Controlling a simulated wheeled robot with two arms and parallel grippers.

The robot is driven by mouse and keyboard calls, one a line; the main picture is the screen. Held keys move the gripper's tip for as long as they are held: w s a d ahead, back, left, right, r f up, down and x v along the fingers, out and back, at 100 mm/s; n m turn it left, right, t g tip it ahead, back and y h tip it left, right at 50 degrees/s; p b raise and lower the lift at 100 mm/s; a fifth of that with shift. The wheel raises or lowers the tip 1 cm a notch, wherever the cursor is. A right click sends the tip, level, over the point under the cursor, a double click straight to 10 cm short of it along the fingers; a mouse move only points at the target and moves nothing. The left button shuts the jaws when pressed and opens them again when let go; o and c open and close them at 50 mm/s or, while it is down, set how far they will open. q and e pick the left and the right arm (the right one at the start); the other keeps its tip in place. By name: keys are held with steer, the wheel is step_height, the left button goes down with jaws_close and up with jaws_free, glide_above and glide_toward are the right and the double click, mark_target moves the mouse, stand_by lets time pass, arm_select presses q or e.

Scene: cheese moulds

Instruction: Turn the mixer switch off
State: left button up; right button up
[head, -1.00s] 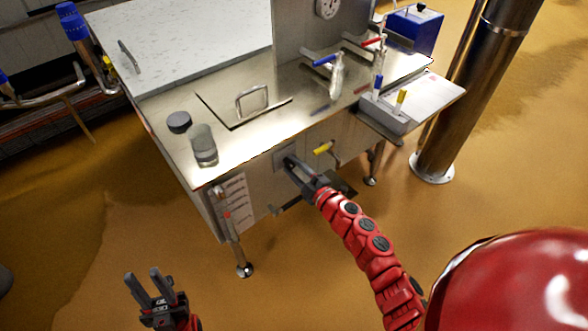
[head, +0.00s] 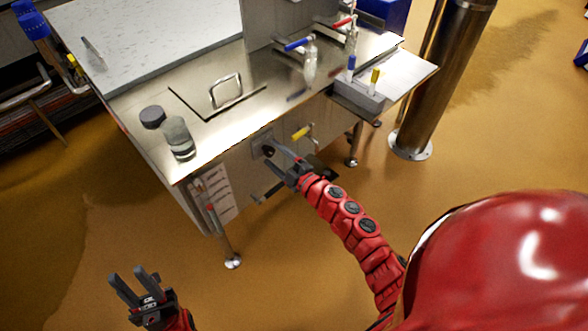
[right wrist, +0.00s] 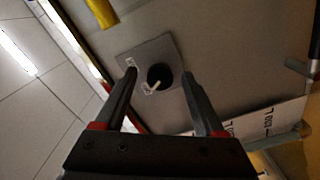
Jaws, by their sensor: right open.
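The mixer switch is a round black knob (right wrist: 158,74) with a pale pointer, on a grey square plate (right wrist: 133,62) on the front wall of the steel vat. In the head view the switch plate (head: 261,139) is partly hidden by my gripper. My right gripper (right wrist: 159,77) is open, one finger on each side of the knob in the right wrist view. I cannot tell whether the fingers touch it. It also shows in the head view (head: 271,152) at the vat's front. My left gripper (head: 127,275) is open and empty, low at the left over the floor.
The steel vat top (head: 225,120) holds a jar (head: 179,138) and a dark lid (head: 152,117). A yellow-handled valve (head: 301,133) sticks out right of the switch. A side shelf (head: 400,72) and a steel column (head: 440,80) stand further right. Floor is clear in front.

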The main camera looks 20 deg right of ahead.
steer(key=v, duration=1.6)
steer(key=shift+s, duration=0.3)
